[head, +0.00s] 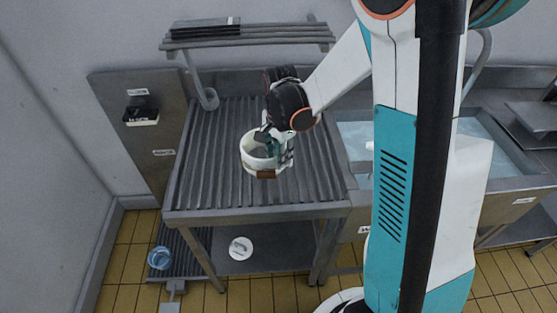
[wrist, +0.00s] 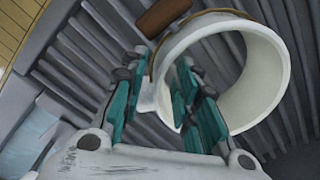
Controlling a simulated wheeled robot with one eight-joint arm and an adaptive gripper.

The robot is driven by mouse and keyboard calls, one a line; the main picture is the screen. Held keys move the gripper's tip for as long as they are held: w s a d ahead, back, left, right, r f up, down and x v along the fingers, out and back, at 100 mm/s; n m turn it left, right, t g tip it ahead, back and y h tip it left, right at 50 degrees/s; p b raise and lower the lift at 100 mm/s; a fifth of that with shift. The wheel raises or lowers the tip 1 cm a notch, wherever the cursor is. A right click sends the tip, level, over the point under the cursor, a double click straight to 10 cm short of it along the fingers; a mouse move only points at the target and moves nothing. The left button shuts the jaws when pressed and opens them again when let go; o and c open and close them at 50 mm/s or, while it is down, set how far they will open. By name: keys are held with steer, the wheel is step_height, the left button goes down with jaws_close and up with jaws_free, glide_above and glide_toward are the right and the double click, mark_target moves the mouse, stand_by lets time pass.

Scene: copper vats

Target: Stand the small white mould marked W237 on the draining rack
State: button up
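The small white mould (head: 250,160) is a round, open ring with a brown patch (head: 265,174) on its near side; no marking is readable. It is over the ribbed grey draining surface (head: 215,185). I cannot tell whether it touches the ribs. My gripper (head: 277,143) is at its back right side. In the wrist view, the teal fingers of my gripper (wrist: 158,90) straddle the wall of the mould (wrist: 268,75), one inside and one outside, and look closed on it. A slatted rack (head: 260,38) is fixed above the back of the draining surface.
A dark flat stack (head: 205,28) lies on the slatted rack's left part. A water-filled sink (head: 355,135) is to the right, partly behind my arm. A white round item (head: 241,248) lies on the lower shelf, and a blue vessel (head: 160,258) is near the floor.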

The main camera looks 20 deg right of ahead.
step_height(320, 180, up, 7)
steer(key=shift+p, duration=0.85)
steer(key=shift+s+r, duration=0.15)
steer(key=shift+r, duration=0.45)
steer(key=s+a+r+n+t, duration=0.1)
steer(key=s+r+n+t, duration=0.2)
steer(key=s+r+n, duration=0.3)
steer(key=s+a+r+n+t, duration=0.2)
steer(key=s+r+n+t, duration=0.2)
steer(key=s, duration=0.7)
steer(key=shift+s+a+r+n, duration=0.25)
steer(key=shift+r+n, duration=0.75)
steer(key=shift+n, duration=1.1)
